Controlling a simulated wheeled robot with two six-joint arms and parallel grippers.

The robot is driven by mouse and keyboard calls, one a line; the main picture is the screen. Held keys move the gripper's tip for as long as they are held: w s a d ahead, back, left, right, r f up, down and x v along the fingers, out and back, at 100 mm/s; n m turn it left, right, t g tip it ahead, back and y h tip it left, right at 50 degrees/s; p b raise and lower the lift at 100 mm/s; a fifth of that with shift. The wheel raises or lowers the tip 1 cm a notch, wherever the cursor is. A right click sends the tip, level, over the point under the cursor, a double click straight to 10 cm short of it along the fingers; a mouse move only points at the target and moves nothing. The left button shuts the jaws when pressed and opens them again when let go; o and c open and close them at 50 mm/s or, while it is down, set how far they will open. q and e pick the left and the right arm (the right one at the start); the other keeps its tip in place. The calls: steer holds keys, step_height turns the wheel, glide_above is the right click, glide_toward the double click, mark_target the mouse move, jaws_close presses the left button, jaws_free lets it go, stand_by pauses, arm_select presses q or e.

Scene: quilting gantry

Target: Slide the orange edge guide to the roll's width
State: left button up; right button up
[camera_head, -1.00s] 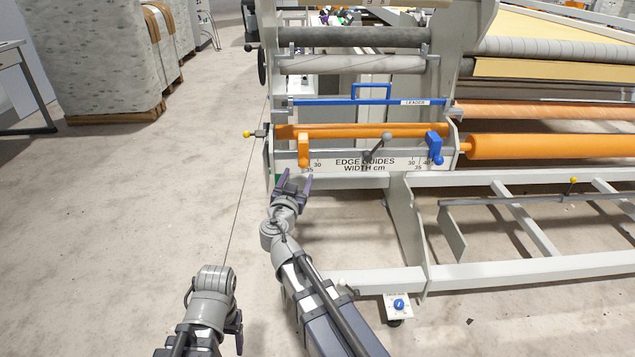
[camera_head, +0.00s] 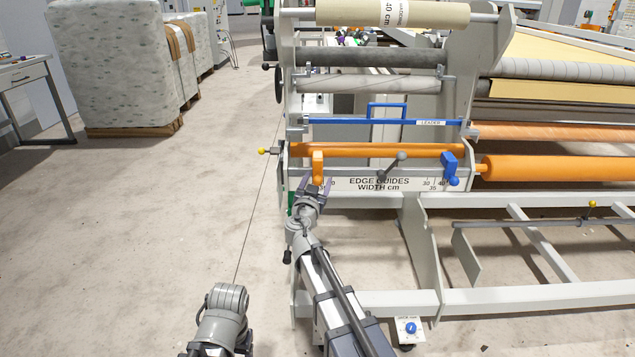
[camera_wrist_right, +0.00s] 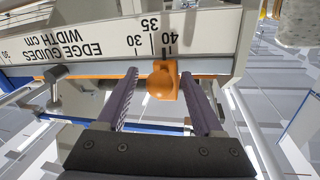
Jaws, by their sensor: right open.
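The orange edge guide (camera_head: 318,167) sits at the left end of the orange rail, above the white width scale (camera_head: 385,184). In the right wrist view the guide (camera_wrist_right: 163,82) has a round knob and lines up by the 40 mark. My right gripper (camera_head: 313,190) is open in the head view. In the wrist view its two purple fingers (camera_wrist_right: 160,76) stand on either side of the guide, with a gap visible at each side. The cream roll (camera_head: 355,14) at the top carries a "40 cm" label. My left gripper is out of view; only a grey arm part shows.
A blue edge guide (camera_head: 450,168) sits at the right of the rail. A grey-knobbed lever (camera_head: 393,164) stands between the guides. A blue leader bar (camera_head: 370,122) runs above. Wrapped bales (camera_head: 115,65) stand at the back left. The floor left of the frame is clear.

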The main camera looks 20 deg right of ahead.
jaws_close()
stand_by(0.6)
stand_by(0.9)
